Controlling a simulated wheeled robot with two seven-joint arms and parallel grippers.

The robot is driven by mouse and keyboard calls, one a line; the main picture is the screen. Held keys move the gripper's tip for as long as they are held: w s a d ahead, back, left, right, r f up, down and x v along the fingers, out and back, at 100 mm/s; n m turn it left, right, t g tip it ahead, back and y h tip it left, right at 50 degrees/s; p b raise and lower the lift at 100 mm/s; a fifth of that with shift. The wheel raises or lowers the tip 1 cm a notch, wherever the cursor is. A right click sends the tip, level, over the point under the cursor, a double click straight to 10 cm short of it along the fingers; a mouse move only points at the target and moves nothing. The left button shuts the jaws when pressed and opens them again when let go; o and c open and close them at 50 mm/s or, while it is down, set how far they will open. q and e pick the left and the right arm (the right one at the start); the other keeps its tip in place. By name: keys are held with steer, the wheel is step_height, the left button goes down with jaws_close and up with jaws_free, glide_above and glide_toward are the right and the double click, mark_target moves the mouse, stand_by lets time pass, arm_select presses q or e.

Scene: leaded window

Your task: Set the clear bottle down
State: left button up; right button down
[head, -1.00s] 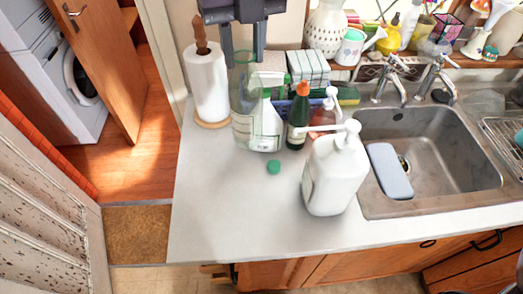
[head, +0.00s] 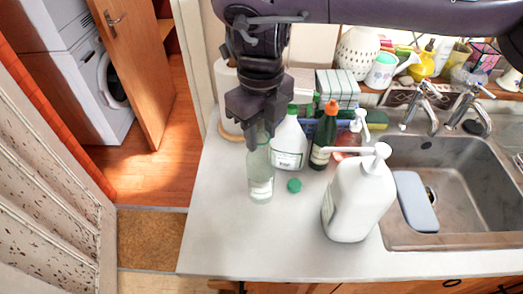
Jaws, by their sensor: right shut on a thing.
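The clear bottle (head: 260,182) is upright over the left part of the white counter, left of the green cap (head: 294,185). My right gripper (head: 260,140), on the dark arm from the upper right, is shut on its upper part from above. The bottle's base is at or close to the counter top; I cannot tell whether it touches. The bottle's neck is partly hidden by the fingers. My left gripper does not show.
A white bottle with green top (head: 289,145) stands close right of the clear bottle. A dark green bottle (head: 323,140) and a large white pump bottle (head: 356,200) stand further right, before the sink (head: 460,185). A paper roll (head: 226,80) stands behind. The counter's front left is clear.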

mark_target(261, 153)
steer(key=shift+f+p, duration=0.5)
steer(key=shift+f, duration=2.35)
steer(key=c, duration=1)
jaws_free()
